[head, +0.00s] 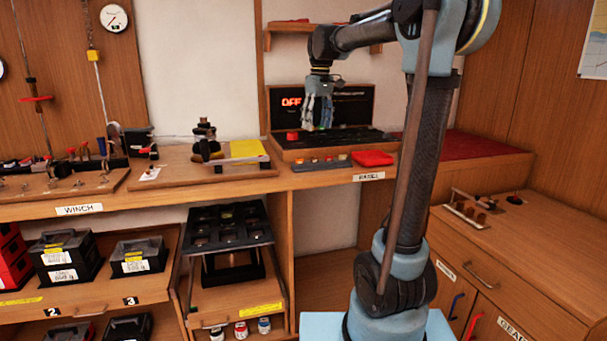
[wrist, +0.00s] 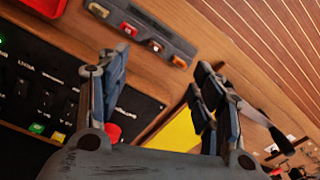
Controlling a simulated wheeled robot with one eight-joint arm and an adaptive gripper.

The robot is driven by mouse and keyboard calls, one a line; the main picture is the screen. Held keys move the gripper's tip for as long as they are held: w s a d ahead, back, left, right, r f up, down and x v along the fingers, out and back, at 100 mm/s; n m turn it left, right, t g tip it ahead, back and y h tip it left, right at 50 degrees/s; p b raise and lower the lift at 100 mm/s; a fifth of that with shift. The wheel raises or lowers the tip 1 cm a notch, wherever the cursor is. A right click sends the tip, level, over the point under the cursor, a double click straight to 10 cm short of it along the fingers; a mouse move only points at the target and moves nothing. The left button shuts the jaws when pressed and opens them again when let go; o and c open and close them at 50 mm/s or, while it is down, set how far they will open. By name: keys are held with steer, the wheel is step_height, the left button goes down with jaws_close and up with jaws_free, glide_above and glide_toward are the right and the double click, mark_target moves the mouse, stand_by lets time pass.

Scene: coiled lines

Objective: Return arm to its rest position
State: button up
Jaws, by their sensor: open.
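My arm rises from its blue base in the head view and reaches left over the bench. My gripper (head: 318,112) hangs pointing down in front of the black panel box with the red lit display (head: 291,102). In the wrist view my gripper (wrist: 155,95) has its two fingers well apart, with nothing between them. Below the fingers are the panel's black switch face (wrist: 50,85) and the wooden bench top. I cannot tell the exact height of the fingers above the panel.
Black bins (head: 66,260) and a black rack (head: 229,225) are below. The right-hand cabinet top (head: 540,235) is mostly clear.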

steer(key=s+d+f+m, duration=0.1)
steer(key=s+d+f, duration=0.25)
steer(key=s, duration=0.25)
steer(key=s+d+f+m+t, duration=0.1)
steer(key=s+d+f+m, duration=0.1)
steer(key=s+d+f, duration=0.3)
steer(key=s+d+f+m, duration=0.1)
steer(key=s+d+f, duration=0.15)
steer(key=s, duration=0.45)
steer(key=s+d+f+m, duration=0.1)
steer(key=s+f, duration=0.6)
steer(key=f, duration=0.2)
steer(key=s+d+f+m+t, duration=0.1)
steer(key=s+d+f+m, duration=0.1)
steer(key=s+f, duration=0.5)
step_height(320, 180, down, 2)
steer(key=shift+d+f+h, duration=0.2)
steer(key=shift+h, duration=0.1)
